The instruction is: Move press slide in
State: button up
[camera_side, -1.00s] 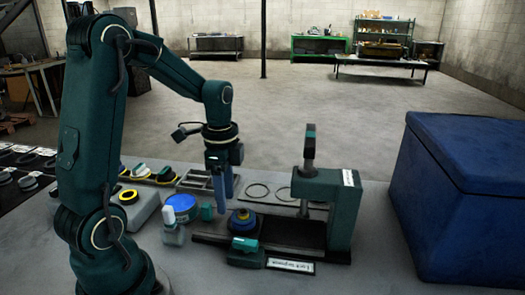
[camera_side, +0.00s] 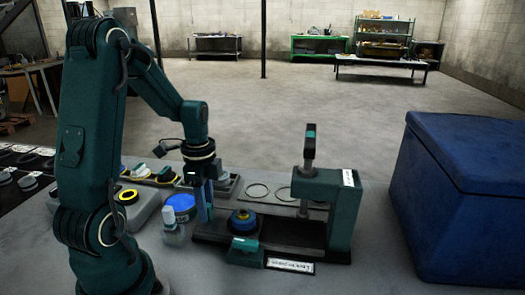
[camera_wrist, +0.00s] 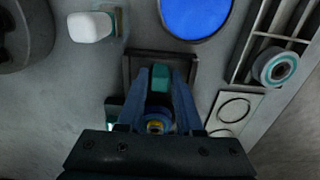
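The press (camera_side: 340,215) stands on the bench, with its upright column and ram (camera_side: 309,155) at the right. Its dark slide (camera_side: 212,231) sticks out to the left of the press. A blue round part with a yellow ring (camera_side: 243,217) sits on the slide, left of the ram. My gripper (camera_side: 204,212) points down at the slide's outer left end. In the wrist view its blue fingers lie on either side of the teal slide handle (camera_wrist: 160,78). Whether the fingers touch the handle is unclear. The round part shows partly between the fingers (camera_wrist: 155,126).
A blue tub (camera_side: 181,206) and a white-capped bottle (camera_side: 171,219) stand close to the left of my gripper. A teal block (camera_side: 243,249) and a label plate (camera_side: 290,265) lie in front of the press. A large blue chest (camera_side: 460,190) fills the right.

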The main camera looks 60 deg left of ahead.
aim_at(245, 212)
grip_shut()
jog(key=shift+w+d, duration=1.6)
jog(key=shift+w+d, duration=1.55)
jog(key=shift+w, duration=0.05)
jog(key=shift+w+d, duration=1.25)
jog(key=shift+o, duration=0.5)
grip_release()
jog(key=shift+w+d, duration=0.1)
jog(key=o, duration=0.4)
